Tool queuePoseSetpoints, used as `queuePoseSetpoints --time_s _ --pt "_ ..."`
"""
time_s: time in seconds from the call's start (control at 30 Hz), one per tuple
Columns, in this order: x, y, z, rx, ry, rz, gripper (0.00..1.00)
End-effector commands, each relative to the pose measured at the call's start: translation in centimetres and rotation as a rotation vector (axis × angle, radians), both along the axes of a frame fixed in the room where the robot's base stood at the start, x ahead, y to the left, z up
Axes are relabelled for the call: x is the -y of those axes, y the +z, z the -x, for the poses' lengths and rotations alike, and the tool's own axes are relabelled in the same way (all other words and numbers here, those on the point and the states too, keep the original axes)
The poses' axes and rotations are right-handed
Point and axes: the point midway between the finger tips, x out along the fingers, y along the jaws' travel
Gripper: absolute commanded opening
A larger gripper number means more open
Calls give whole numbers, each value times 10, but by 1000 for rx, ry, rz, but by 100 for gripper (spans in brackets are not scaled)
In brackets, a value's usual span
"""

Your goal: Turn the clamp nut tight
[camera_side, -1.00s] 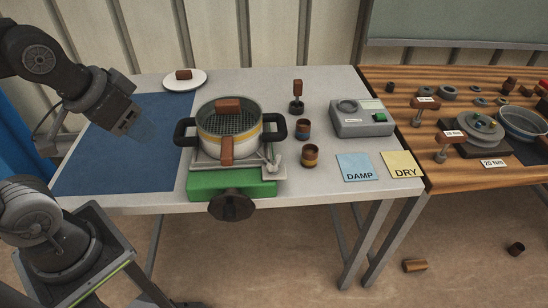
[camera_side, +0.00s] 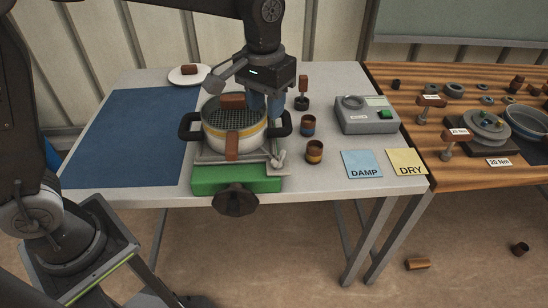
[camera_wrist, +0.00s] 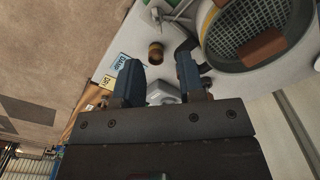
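A small light-grey winged piece, which looks like the clamp nut (camera_side: 279,159), stands at the right front of the plate under the pot. It also seems to show at the top of the wrist view (camera_wrist: 157,13), partly cut off. My gripper (camera_side: 265,116) points down over the pot's right rim, behind the nut and above it. Its two blue fingers are apart with nothing held between them. In the wrist view the gripper (camera_wrist: 158,62) is also open. The pot (camera_side: 212,139), with a mesh top and black handles, sits on the green base (camera_side: 222,181).
A black knob (camera_side: 235,200) juts from the base's front. Two small cups (camera_side: 314,152) (camera_side: 307,126) and a brown-handled stamp (camera_side: 302,88) stand right of the pot. Farther right are a grey meter (camera_side: 367,117) and DAMP (camera_side: 360,160) and DRY (camera_side: 407,158) cards. A blue mat (camera_side: 125,140) lies left.

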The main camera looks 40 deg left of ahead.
Motion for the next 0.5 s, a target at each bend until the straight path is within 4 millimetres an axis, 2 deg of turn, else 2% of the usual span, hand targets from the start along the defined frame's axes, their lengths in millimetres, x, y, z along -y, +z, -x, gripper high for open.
queuePoseSetpoints --time_s 0.1,0.27,0.37,0.5 --pt "9 -10 -9 -25 2 -6 36" --pt "10 -20 -11 -33 6 -8 36" --pt "10 -33 -10 -34 5 -8 36" --pt "10 -61 -10 -36 5 -9 36"
